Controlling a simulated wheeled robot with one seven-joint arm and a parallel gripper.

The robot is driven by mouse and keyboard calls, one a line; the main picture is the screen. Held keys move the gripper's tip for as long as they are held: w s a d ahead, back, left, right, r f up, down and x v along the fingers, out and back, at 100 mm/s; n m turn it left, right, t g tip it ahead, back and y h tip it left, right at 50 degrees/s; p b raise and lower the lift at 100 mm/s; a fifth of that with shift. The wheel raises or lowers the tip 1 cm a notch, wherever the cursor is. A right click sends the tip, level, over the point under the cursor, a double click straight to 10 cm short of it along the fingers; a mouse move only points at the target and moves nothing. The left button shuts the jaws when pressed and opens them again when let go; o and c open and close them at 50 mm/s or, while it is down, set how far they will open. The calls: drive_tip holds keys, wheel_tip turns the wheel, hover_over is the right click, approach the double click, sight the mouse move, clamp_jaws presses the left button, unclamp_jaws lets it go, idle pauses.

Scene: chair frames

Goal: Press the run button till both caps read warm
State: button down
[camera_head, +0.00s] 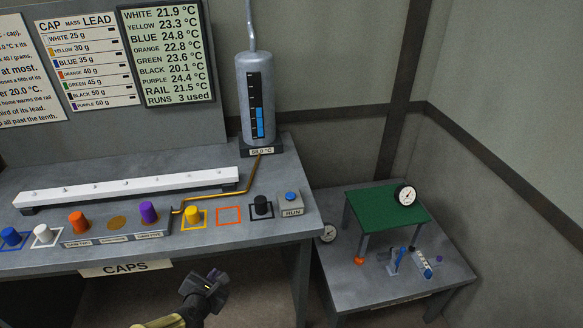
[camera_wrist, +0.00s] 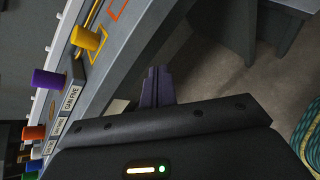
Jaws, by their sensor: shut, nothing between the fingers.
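The run button (camera_head: 291,195) is a blue knob on a grey box marked RUN, at the bench's right end. My gripper (camera_head: 214,279) is shut and empty, in front of the bench edge, below and left of the button and apart from it. Its fingers also show in the wrist view (camera_wrist: 157,86). The orange cap (camera_head: 78,223) and purple cap (camera_head: 148,213) stand behind small labels near the rail. The readout (camera_head: 176,55) gives orange 22.8 °C, purple 24.4 °C, rail 21.5 °C and 3 runs used.
The yellow cap (camera_head: 193,217), black cap (camera_head: 262,206), blue cap (camera_head: 10,238) and white cap (camera_head: 43,235) stand in outlined squares. An orange square (camera_head: 229,215) is empty. A white rail (camera_head: 130,187) lies behind; a cylinder (camera_head: 255,97) reads 58.0 °C. A low table stands right.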

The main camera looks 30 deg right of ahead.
drive_tip(key=s+d+m+g+y, duration=0.3)
drive_tip(key=s+m+g, duration=0.4)
drive_tip(key=m, duration=0.5)
drive_tip(key=s+d+r+m+y, duration=0.1)
drive_tip(key=s+d+r+m, duration=0.1)
drive_tip(key=r+m, duration=0.3)
drive_tip(key=s+d+r+m+y, duration=0.2)
drive_tip(key=s+r+m, duration=0.2)
drive_tip(key=r, duration=0.7)
drive_tip(key=shift+r+m, duration=0.15)
drive_tip(key=shift+m, duration=0.85)
drive_tip(key=shift+s+d, duration=0.15)
drive_tip(key=shift+d, duration=0.1)
